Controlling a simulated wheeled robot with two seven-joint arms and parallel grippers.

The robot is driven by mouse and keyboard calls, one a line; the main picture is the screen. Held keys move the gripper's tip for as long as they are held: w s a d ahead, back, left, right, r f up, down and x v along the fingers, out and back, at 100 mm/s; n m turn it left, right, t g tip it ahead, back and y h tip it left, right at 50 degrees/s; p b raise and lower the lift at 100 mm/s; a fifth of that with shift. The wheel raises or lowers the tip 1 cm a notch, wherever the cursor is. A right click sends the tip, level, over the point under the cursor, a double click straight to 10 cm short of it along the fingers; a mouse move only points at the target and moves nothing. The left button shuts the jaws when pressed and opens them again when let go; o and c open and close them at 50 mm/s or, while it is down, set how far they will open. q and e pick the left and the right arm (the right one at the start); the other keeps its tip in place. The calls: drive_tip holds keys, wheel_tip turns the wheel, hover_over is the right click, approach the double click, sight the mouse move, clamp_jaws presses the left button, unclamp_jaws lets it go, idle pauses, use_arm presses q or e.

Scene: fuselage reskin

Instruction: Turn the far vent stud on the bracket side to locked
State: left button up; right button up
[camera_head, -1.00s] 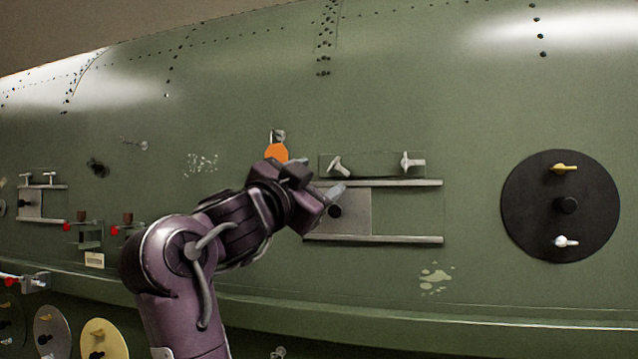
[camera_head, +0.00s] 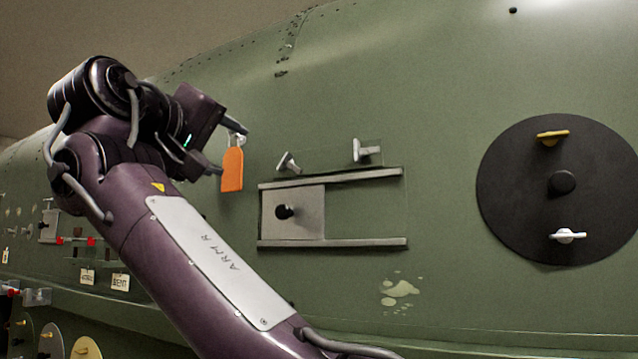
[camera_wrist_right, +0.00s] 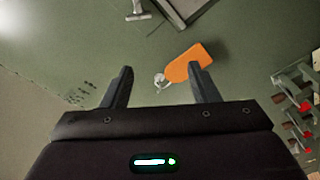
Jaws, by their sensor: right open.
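Two pale wing-shaped studs stand on the green fuselage above a railed sliding panel: one at the left (camera_head: 288,163) and one at the right (camera_head: 366,151). A round black plate (camera_head: 515,205) carries a yellow stud (camera_head: 552,137) at its top and a white stud (camera_head: 567,236) at its bottom. I cannot tell which stud is the vent stud named. My right gripper (camera_head: 229,150) is open and empty at an orange tag (camera_head: 232,172). In the right wrist view, a small pale fitting (camera_wrist_right: 160,80) beside the tag shows between the fingers; contact is unclear.
The sliding panel (camera_head: 305,225) with a black knob sits between two rails, right of my gripper. Small red-marked fittings (camera_head: 75,241) and labels (camera_head: 120,282) are low at the left. The skin between the panel and the black plate is clear.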

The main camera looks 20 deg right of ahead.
sight(285, 163)
drive_tip(key=d, duration=0.2)
drive_tip(key=w+d+g+p, duration=0.1)
drive_tip(key=d, duration=0.2)
drive_tip(key=w+d+m+g+h+p, duration=0.1)
drive_tip(key=d, duration=0.2)
drive_tip(key=shift+w+d, duration=0.1)
drive_tip(key=shift+d, duration=0.15)
drive_tip(key=shift+w+d, duration=0.1)
drive_tip(key=shift+d, duration=0.25)
drive_tip(key=shift+p, duration=0.3)
drive_tip(key=shift+a, duration=0.25)
drive_tip(key=shift+c, duration=0.4)
drive_tip(key=shift+d, duration=0.15)
drive_tip(key=c, duration=0.9)
use_arm(q)
drive_tip(key=shift+s+a+r, duration=0.1)
drive_tip(key=shift+a+r, duration=0.5)
drive_tip(key=shift+r, duration=0.3)
